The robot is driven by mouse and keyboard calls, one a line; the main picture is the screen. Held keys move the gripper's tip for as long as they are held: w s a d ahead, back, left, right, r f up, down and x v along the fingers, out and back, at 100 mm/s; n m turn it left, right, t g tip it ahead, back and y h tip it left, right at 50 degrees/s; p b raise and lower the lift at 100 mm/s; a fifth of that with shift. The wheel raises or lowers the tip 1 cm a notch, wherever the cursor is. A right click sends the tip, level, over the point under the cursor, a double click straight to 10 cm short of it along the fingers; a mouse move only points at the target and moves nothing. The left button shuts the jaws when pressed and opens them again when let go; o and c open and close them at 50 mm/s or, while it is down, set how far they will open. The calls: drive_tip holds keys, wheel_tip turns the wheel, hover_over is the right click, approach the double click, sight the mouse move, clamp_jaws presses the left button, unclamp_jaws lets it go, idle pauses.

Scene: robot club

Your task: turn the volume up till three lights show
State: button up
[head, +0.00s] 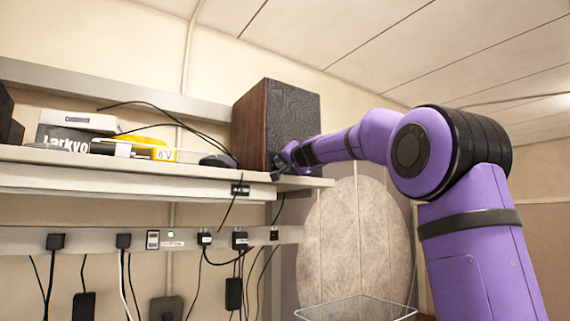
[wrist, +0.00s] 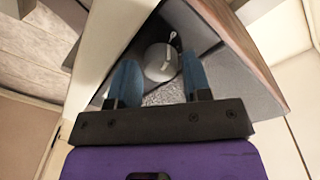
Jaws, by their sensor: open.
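A dark speaker box (head: 290,115) with wood-look sides stands at the right end of the shelf. In the head view my gripper (head: 285,160) is at its lower front, small and partly hidden by my own arm. In the wrist view the two blue fingers of my gripper (wrist: 158,78) are apart. A round grey knob (wrist: 160,64) with a pale pointer mark shows between and just beyond the fingertips, on the dark speaker front. Whether either finger touches the knob I cannot tell. No lit volume lights can be made out in either view.
The shelf (head: 130,162) holds a white box (head: 75,122), a yellow item (head: 145,142) and loose black cables (head: 190,130) left of the speaker. Below, a power strip (head: 100,240) carries several plugs. A wire basket (head: 355,308) stands low at the front.

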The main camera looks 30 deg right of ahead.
drive_tip(key=shift+c, duration=0.3)
drive_tip(key=c, duration=0.6)
drive_tip(key=shift+d+m+g+y, duration=0.1)
drive_tip(key=shift+m+g+y, duration=0.15)
drive_tip(key=shift+m, duration=3.6)
drive_tip(key=shift+m+g+y, duration=0.15)
drive_tip(key=shift+m+g, duration=0.1)
drive_tip(key=shift+m, duration=3.6)
